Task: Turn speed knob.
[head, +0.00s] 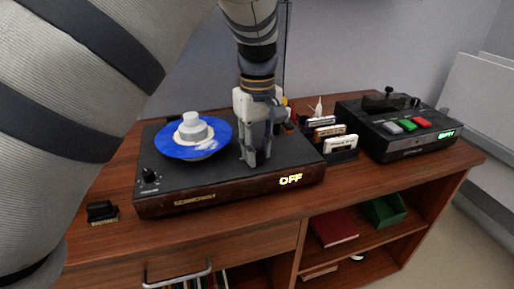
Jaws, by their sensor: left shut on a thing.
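A black-topped turntable with a wooden front (225,188) stands on the wooden cabinet, and its front display (291,180) reads OFF. A blue record with a white hub (193,138) lies on it at the left. My left gripper (256,160) points down at the right part of the deck, right of the record. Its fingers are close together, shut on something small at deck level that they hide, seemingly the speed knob. A black knob (150,176) with an unreadable label shows at the deck's front left corner. My right gripper is not in view.
A black cassette deck (405,140) with grey, green and red buttons stands at the right. Cassettes in a rack (340,145) stand between it and the turntable. A small black item (102,212) lies at the front left. My arm covers the left side.

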